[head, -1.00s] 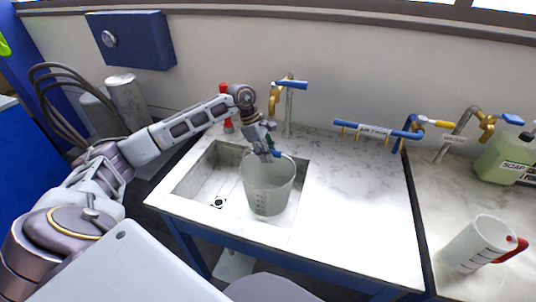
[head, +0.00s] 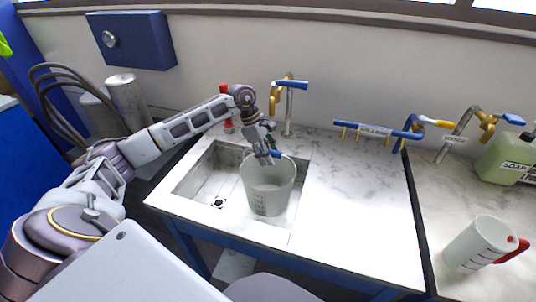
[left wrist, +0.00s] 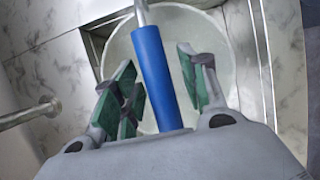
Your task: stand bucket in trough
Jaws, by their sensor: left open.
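A pale translucent bucket (head: 268,190) stands upright in the right part of the sunken metal trough (head: 210,192). In the left wrist view the round bucket (left wrist: 222,40) lies below my gripper. My left gripper (head: 268,156) is over the bucket's back rim. In the left wrist view my left gripper (left wrist: 160,95) is open. Its green-padded fingers are apart on either side of a blue bar (left wrist: 155,75), which seems to be the bucket's handle grip. The fingers do not appear to touch the bar. My right gripper is not in view.
A brass tap with a blue lever (head: 290,86) rises behind the trough. A blue pipe rack (head: 375,131) is at the back right. A white jug with a red handle (head: 474,244) and a green soap container (head: 505,158) stand on the right counter. The counter right of the trough is clear.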

